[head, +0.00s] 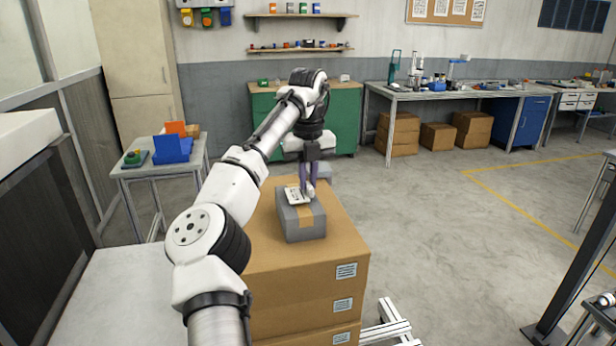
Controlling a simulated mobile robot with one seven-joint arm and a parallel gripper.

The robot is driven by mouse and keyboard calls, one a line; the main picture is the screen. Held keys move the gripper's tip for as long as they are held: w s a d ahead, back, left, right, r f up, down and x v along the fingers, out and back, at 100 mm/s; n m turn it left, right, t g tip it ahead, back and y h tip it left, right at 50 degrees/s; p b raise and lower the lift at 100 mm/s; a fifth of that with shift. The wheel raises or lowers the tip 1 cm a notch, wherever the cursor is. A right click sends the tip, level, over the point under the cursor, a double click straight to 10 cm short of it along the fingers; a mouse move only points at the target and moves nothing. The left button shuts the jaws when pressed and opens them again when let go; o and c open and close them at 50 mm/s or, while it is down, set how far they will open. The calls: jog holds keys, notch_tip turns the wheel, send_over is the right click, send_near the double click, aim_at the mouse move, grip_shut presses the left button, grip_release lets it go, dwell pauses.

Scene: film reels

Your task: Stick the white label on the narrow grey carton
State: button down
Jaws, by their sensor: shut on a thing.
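The narrow grey carton (304,227) stands on top of a stack of brown boxes (262,245), with a tan tape strip down its middle. The white label (295,196) shows dark print and is at the carton's top, towards its left side. My gripper (308,190) points down over the carton's far part and is shut on the label. Whether the label touches the carton's top all over, I cannot tell. My fingers hide part of the carton's far end.
A side table (163,172) with blue and orange bins is at left. A green cabinet (345,125) and a workbench (450,93) stand at the back.

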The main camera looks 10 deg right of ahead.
jog(key=shift+w+f+p, duration=0.1)
jog(key=shift+f+p, duration=0.25)
jog(key=shift+f, duration=0.45)
dwell(0.5)
jog(key=c, duration=1.4)
grip_release()
jog(key=shift+w, duration=0.1)
jog(key=shift+r, duration=0.1)
notch_tip(320, 180, up, 12)
jog(key=shift+c, duration=0.5)
